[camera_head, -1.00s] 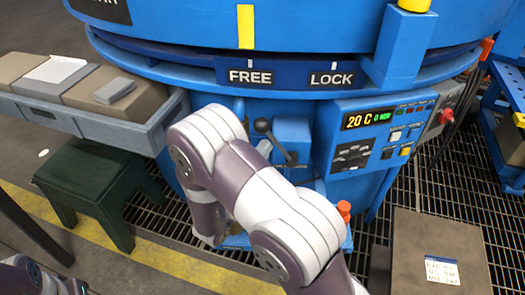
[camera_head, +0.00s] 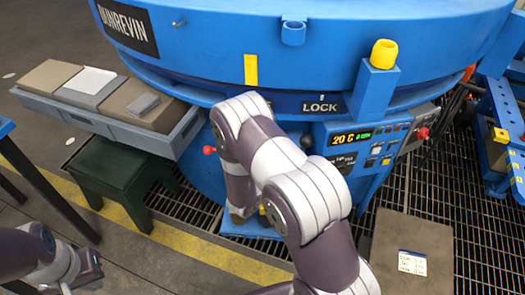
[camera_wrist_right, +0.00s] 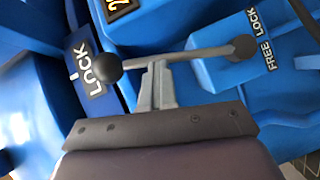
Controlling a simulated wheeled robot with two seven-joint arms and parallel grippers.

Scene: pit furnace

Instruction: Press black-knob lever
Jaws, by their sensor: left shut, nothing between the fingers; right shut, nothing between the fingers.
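The black knob (camera_head: 306,142) shows just right of my right arm in the head view, below the LOCK label. In the right wrist view the black knob (camera_wrist_right: 107,67) ends a grey lever rod (camera_wrist_right: 205,54), which runs to a blue box (camera_wrist_right: 228,62) marked FREE LOCK. My right gripper (camera_wrist_right: 157,66) is shut and empty, its tips overlapping the rod near the knob; I cannot tell whether they touch. My arm hides this gripper and most of the lever in the head view. My left gripper (camera_head: 88,272) is shut and empty at lower left, away from the furnace.
The blue furnace (camera_head: 200,45) fills the back. A control panel (camera_head: 362,140) with a display is right of the knob. A red ball knob (camera_head: 209,150) is left of my arm. A grey tray (camera_head: 95,119), a green stool (camera_head: 120,166) and a brown block (camera_head: 410,250) stand around.

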